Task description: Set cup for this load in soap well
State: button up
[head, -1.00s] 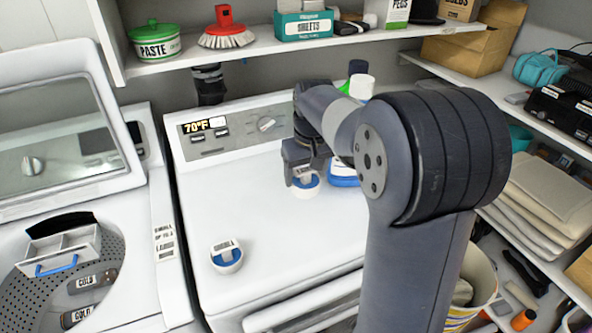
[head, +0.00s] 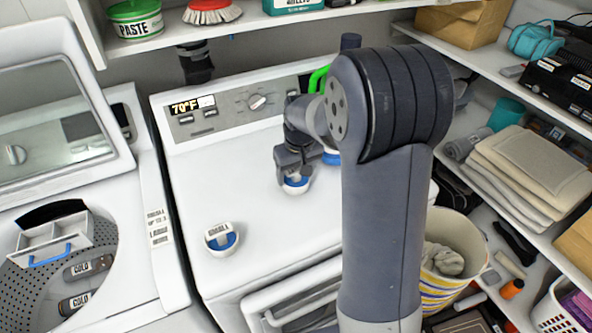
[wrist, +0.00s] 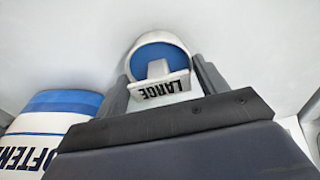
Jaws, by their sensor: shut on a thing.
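My gripper (head: 294,172) is shut on the white-and-blue cup marked LARGE (wrist: 158,52), above the dryer top. The fingers flank the cup's tab in the wrist view; I cannot tell whether its base touches the surface. The cup also shows in the head view (head: 296,186). A second cup, marked SMALL (head: 221,243), stands upright on the dryer top at front left. The soap well (head: 50,241) is a white divided drawer with a blue handle, over the open washer drum at left. A washer label (head: 158,227) is too blurred to read fully.
A softener bottle (wrist: 62,118) is close left of my gripper in the wrist view. The dryer top (head: 250,210) is otherwise mostly clear. The washer's raised lid (head: 60,110) stands behind the drum. Items marked COLD (head: 88,267) lie in the drum. A shelf (head: 240,30) overhangs the back.

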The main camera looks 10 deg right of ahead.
jog(key=shift+f, duration=0.1)
jog(key=o, duration=1.1)
